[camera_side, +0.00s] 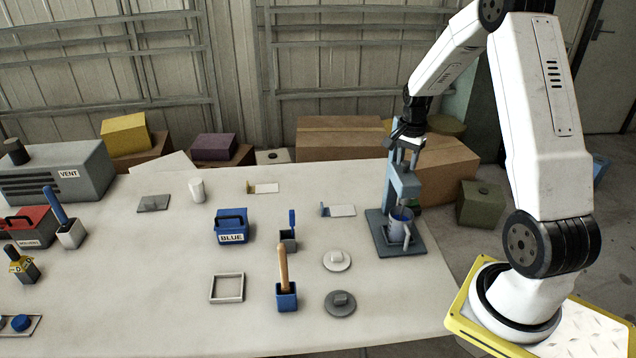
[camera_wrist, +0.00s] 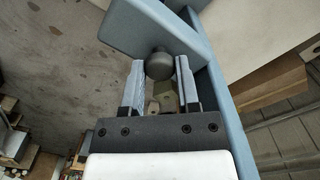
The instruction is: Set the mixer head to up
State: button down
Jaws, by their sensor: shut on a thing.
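The mixer is a blue-grey stand on a flat base (camera_side: 415,246) at the right of the table in the side view. Its mixer head (camera_side: 404,184) sits partway up the column, above a grey mug with blue inside (camera_side: 397,230); a shaft reaches down toward the mug. In the wrist view the mixer's blue-grey arm (camera_wrist: 150,28) carries a dark round knob (camera_wrist: 158,66). My gripper (camera_wrist: 158,75) has a finger on each side of this knob and is shut on it. In the side view my gripper (camera_side: 406,143) is at the top of the mixer, its fingertips hard to make out.
Cardboard boxes (camera_side: 340,139) stand behind the table.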

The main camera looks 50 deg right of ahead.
jog(key=shift+r, duration=0.2)
dwell(0.7)
notch_tip(320, 180, up, 10)
jog(key=shift+r, duration=0.2)
jog(key=shift+w, duration=0.1)
jog(key=shift+c, duration=1.7)
grip_release()
jog(key=shift+f, duration=0.1)
notch_tip(320, 180, up, 8)
jog(key=shift+f, duration=0.1)
